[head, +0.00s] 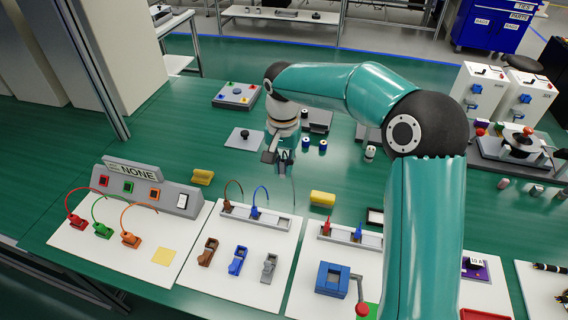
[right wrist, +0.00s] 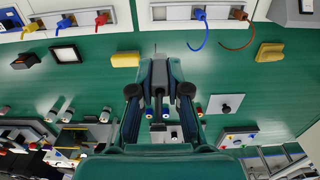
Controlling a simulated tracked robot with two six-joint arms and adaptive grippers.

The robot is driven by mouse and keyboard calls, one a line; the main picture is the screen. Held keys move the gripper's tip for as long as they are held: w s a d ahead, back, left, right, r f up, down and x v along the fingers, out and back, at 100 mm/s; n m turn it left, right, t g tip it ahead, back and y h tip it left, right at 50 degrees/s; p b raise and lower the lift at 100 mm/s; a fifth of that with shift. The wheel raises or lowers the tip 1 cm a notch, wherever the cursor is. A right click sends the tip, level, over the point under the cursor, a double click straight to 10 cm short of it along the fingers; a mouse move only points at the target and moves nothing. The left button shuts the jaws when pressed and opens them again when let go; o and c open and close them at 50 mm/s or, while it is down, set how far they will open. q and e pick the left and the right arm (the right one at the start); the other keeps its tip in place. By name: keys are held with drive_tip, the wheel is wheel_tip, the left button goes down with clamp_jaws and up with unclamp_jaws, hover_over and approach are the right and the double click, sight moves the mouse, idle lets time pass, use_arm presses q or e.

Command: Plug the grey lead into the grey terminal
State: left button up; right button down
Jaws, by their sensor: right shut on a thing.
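My right gripper (head: 283,159) is above the green bench, behind the board with the brown, blue and grey terminals. It is shut on the grey lead (head: 293,190), whose thin cable runs down toward the socket strip. The held end is mostly hidden by the fingers. In the right wrist view the fingers (right wrist: 159,76) are close together. The grey terminal (head: 269,267) stands at the front right of the white board, apart from the gripper. The blue terminal (head: 237,261) and brown terminal (head: 208,252) stand to its left. My left gripper is not in view.
The brown lead (head: 227,206) and blue lead (head: 255,211) stand in the strip (head: 272,221). A yellow block (head: 322,198) lies right of the board. A blue vise-like device (head: 332,279) stands on the adjacent board. My right arm hides part of the bench.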

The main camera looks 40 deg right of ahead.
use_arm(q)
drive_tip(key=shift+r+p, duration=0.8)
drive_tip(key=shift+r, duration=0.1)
use_arm(e)
drive_tip(key=shift+r, duration=1.05)
